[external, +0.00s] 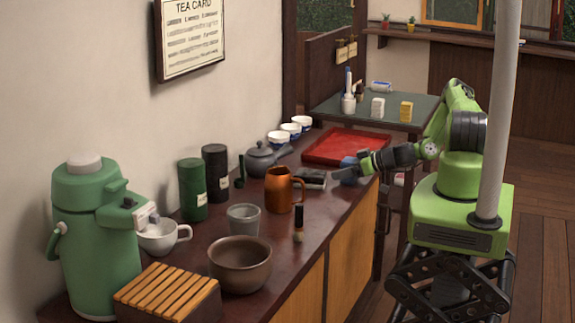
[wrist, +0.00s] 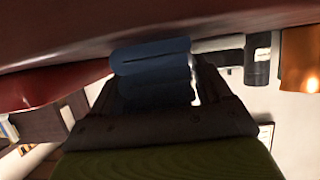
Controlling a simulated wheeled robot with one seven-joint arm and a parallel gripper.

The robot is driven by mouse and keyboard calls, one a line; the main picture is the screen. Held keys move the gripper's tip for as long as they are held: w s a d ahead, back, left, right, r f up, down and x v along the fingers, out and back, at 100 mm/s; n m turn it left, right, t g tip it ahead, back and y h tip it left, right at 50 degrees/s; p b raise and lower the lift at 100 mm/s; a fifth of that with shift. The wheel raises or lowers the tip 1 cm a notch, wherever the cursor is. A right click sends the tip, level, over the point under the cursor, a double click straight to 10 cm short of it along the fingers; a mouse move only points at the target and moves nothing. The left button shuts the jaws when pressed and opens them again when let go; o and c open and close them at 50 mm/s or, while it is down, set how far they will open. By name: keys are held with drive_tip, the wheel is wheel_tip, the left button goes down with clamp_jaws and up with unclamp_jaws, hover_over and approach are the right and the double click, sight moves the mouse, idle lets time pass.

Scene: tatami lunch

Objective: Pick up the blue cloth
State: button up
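The folded blue cloth (external: 348,161) lies on the dark counter beside the red tray, partly hidden by my gripper in the external view. In the wrist view the blue cloth (wrist: 150,58) shows as a stack of folded layers at the top centre. My gripper (external: 354,166) is low over the counter at the cloth, pointing left. In the wrist view my gripper (wrist: 160,88) has its dark fingers apart, one on each side of the cloth's near part. I cannot tell whether either finger touches it.
The red tray (external: 345,147) lies just behind the cloth. A dark flat item (external: 312,179) and a copper mug (external: 284,189) stand to the left. A teapot (external: 262,160) and several cups are near the wall. The counter's front edge is close to my arm.

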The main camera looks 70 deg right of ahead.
drive_tip(key=c, duration=0.8)
